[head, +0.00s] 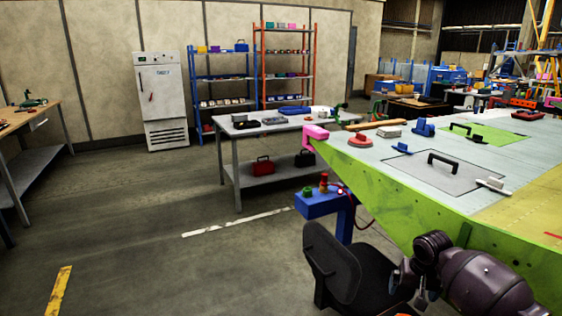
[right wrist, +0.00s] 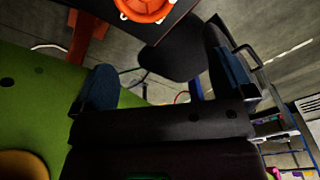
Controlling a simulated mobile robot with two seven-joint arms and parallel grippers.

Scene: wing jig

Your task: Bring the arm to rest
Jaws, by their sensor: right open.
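My right arm (head: 485,283) is dark and comes in at the lower right of the head view, beside the green edge of the wing. My right gripper (head: 415,285) is partly hidden there by the arm, near the black chair. In the right wrist view its two blue fingers stand wide apart, and the open gripper (right wrist: 167,80) has nothing between them. The chair shows beyond the fingers. My left gripper is not in view.
The wing (head: 390,195) fills the right side, with tools on top. The black chair (head: 333,262) and a blue stand (head: 318,203) are close by its edge. A grey table (head: 237,132) stands behind.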

